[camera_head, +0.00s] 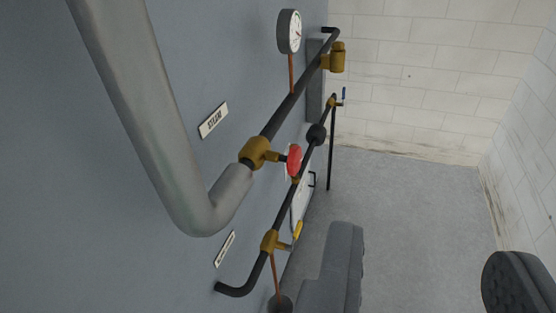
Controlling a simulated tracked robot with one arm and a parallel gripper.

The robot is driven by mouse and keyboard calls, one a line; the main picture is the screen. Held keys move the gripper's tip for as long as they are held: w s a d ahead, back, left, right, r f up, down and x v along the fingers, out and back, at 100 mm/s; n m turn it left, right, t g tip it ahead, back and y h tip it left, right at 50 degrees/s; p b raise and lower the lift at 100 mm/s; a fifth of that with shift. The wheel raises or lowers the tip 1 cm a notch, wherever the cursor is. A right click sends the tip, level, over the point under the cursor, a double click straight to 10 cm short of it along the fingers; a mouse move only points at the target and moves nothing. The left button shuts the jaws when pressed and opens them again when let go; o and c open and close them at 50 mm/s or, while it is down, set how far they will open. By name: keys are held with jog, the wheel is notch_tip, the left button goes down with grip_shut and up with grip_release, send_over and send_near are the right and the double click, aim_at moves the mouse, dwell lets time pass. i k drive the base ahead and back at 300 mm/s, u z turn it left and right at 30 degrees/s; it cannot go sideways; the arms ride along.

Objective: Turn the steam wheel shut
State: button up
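The steam wheel is a small red handwheel (294,159) on a brass valve body (257,153), at the middle of the view. The valve sits in a pipe run along the blue-grey wall, close to a label reading STEAM (213,121). The wheel is seen nearly edge-on, so its turn position cannot be told. My gripper (427,258) is at the lower right, its two dark fingers wide apart with only floor seen between them. It is apart from the wheel, which lies up and to the left of it.
A thick grey pipe (170,130) bends down at the left into the steam valve. A lower pipe carries a brass valve with a yellow lever (298,230). A round gauge (290,31) and a brass fitting (337,57) are farther along. The floor (410,190) at right is clear.

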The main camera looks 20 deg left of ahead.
aim_at(293, 161)
jog(key=u, duration=0.05)
jog(key=i, duration=0.9)
jog(key=z, duration=0.1)
